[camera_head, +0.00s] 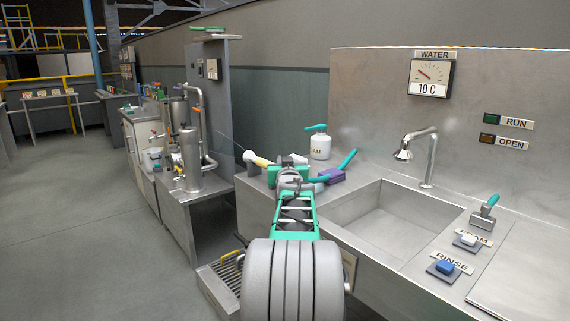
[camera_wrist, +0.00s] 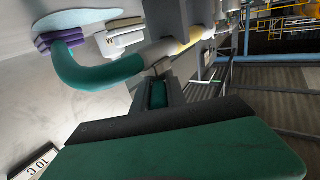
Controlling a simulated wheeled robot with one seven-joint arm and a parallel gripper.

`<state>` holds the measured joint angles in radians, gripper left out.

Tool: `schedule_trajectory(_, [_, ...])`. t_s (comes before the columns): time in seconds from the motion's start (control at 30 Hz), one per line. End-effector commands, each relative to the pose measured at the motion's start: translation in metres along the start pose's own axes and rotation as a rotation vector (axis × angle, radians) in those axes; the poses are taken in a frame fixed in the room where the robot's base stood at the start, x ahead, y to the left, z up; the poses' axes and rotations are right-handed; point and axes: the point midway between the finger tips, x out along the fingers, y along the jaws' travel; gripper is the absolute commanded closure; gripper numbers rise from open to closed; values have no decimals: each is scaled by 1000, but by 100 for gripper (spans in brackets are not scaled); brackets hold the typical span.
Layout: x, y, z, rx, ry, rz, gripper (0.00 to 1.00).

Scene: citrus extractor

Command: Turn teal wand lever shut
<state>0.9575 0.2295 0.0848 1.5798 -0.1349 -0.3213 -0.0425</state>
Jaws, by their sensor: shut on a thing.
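The wand lies at the left end of the sink counter. Its yellow-and-white front part (camera_head: 256,160) points left in the head view, and a faint thin line runs up-left from near it. In the wrist view its thick teal curved grip (camera_wrist: 95,72) and yellow section (camera_wrist: 190,38) cross the upper half. My gripper (camera_head: 292,174) is at the wand and hides much of it in the head view. In the wrist view my gripper (camera_wrist: 160,92) is shut on a small teal piece, the wand lever (camera_wrist: 158,95); its exact angle is hard to tell.
The sink basin (camera_head: 385,212) is right, with a tap (camera_head: 428,160) and another teal lever (camera_head: 491,201). Metal pipework (camera_head: 190,160) stands left; open floor lies beyond.

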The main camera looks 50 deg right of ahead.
Motion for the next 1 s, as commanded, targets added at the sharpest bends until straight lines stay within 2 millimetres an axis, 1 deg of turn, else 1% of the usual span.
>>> schedule_trajectory(0.03, [0, -5, 1, 0, 0, 28, 100])
schedule_trajectory(0.13, [0, -6, 1, 0, 0, 110, 100])
schedule_trajectory(0.43, [2, -8, 1, 1, -3, 394, 100])
schedule_trajectory(0.7, [3, -7, -5, 0, -4, 651, 100])
schedule_trajectory(1.0, [3, -5, -5, -1, -4, 836, 100])
